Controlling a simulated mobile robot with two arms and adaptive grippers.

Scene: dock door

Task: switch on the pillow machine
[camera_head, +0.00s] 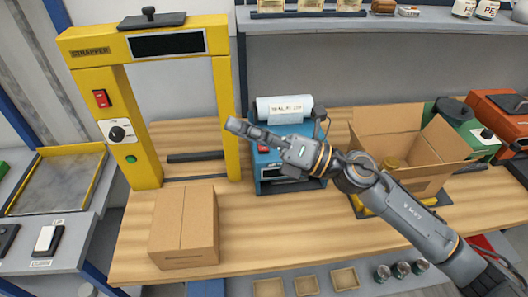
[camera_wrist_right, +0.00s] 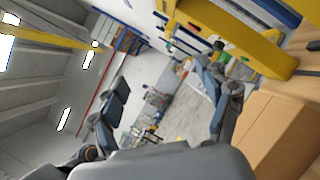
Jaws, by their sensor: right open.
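The pillow machine, taken to be the blue unit (camera_head: 270,186) with a pale film roll (camera_head: 284,108) on top, stands on the wooden bench. A red switch (camera_head: 263,148) shows on its upper left front; whether it is on or off is too small to tell. My right arm crosses in front of the machine from the right and hides part of its face. My right gripper (camera_head: 236,125) points left, with its tips near the yellow strapper post. In the right wrist view its fingers (camera_wrist_right: 160,82) are spread with nothing between them. My left gripper is not in view.
A yellow strapper frame (camera_head: 229,120) with its own red switch (camera_head: 101,98) and dial stands left. A closed carton (camera_head: 184,228) sits at the bench front. An open carton (camera_head: 385,130) stands right, near green and orange machines. Bare bench lies before the pillow machine.

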